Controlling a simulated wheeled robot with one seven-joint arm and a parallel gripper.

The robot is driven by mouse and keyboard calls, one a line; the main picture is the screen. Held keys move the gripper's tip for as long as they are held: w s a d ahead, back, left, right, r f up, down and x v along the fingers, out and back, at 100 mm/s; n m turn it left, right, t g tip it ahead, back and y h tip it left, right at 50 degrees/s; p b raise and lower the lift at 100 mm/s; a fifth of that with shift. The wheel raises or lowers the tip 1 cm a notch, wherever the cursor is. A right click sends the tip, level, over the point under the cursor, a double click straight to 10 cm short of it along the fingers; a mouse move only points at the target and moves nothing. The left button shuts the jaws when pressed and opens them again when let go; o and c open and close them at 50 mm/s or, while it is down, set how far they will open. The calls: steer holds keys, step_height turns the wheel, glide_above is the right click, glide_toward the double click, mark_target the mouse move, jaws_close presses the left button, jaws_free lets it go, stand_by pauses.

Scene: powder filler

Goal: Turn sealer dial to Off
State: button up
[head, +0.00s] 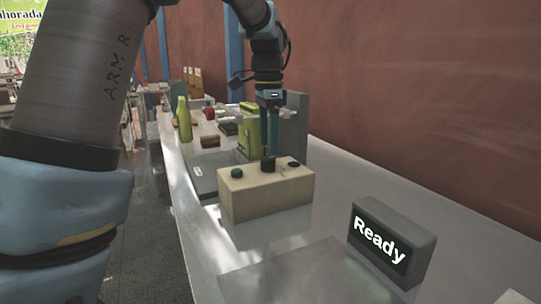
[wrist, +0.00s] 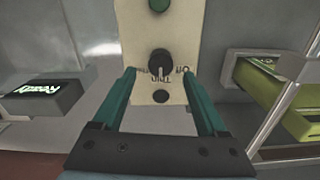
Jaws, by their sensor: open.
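The sealer control box (head: 265,194) is a cream block on the table, with a green button (head: 237,172), a black dial (head: 268,165) in the middle and a small black knob (head: 294,164). My gripper (head: 269,155) points down over the box. Its teal fingers (wrist: 157,74) are open, one on each side of the dial, with visible gaps between them and it.
A grey display reading "Ready" (head: 393,242) stands at the front right. A green bottle (head: 184,118) and several small items stand farther back. A grey panel (head: 294,125) and a yellow-green part (wrist: 270,92) are close beside the box. The table front is clear.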

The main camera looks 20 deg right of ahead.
mark_target(268, 158)
steer(key=shift+a+f, duration=0.1)
steer(key=shift+f, duration=2.15)
jaws_close()
